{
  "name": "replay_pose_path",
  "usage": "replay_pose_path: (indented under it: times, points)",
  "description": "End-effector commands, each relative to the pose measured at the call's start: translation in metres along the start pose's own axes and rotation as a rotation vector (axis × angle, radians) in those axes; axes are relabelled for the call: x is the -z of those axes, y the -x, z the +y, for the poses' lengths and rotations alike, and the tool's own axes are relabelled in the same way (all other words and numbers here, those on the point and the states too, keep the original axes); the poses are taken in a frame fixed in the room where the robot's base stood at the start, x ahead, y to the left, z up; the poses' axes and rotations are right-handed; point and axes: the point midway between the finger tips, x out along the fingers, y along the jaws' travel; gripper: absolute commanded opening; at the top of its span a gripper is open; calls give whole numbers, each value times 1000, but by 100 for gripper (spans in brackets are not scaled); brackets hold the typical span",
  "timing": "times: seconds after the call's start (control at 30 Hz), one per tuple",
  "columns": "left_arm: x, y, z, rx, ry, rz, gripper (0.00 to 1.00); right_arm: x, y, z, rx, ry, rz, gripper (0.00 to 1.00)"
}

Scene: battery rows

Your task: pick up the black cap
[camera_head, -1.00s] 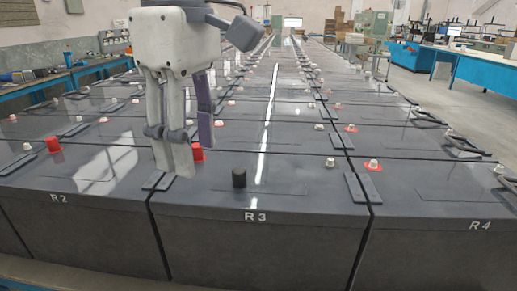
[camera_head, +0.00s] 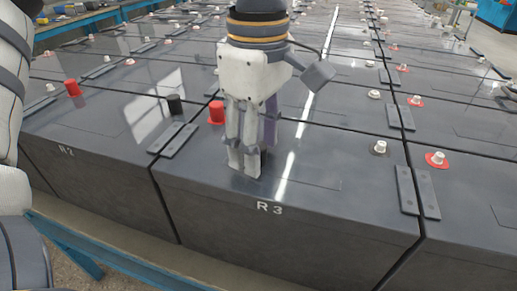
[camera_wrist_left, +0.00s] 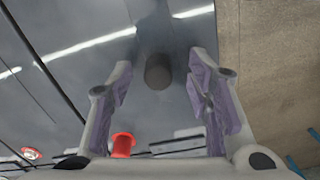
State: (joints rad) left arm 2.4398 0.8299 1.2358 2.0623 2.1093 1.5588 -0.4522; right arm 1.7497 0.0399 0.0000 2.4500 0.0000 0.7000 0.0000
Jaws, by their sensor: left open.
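The black cap (camera_wrist_left: 158,72) of the R3 battery shows in the left wrist view as a dark round top between my two fingers, with a gap on each side. In the head view this cap is hidden behind my left gripper (camera_head: 246,166), which points down over R3 with its fingers open. I cannot tell how far the fingertips are above the battery top. Another black cap (camera_head: 174,104) stands upright on the R2 battery, left of the gripper. My right gripper is not in view.
A red cap (camera_head: 216,113) stands on R3 just left of the gripper; it also shows in the left wrist view (camera_wrist_left: 122,145). Another red cap (camera_head: 72,88) is on R2. Flat connector bars (camera_head: 173,139) bridge R2 and R3.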

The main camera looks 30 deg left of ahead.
Motion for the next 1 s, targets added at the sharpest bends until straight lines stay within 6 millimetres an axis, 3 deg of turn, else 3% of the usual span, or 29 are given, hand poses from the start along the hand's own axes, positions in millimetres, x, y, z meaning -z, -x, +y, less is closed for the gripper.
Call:
replay_pose_path:
  times: [0.27,0.4,0.43,0.83,1.0]
  points:
    - [0,-5,0,-2,0,0,44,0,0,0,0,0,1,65]
    - [0,-5,0,-1,0,0,12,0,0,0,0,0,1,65]
    - [0,-5,0,-1,0,0,10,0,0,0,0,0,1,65]
    - [0,0,0,-3,1,0,10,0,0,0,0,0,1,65]
    - [-1,30,1,-7,0,-2,10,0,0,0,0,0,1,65]
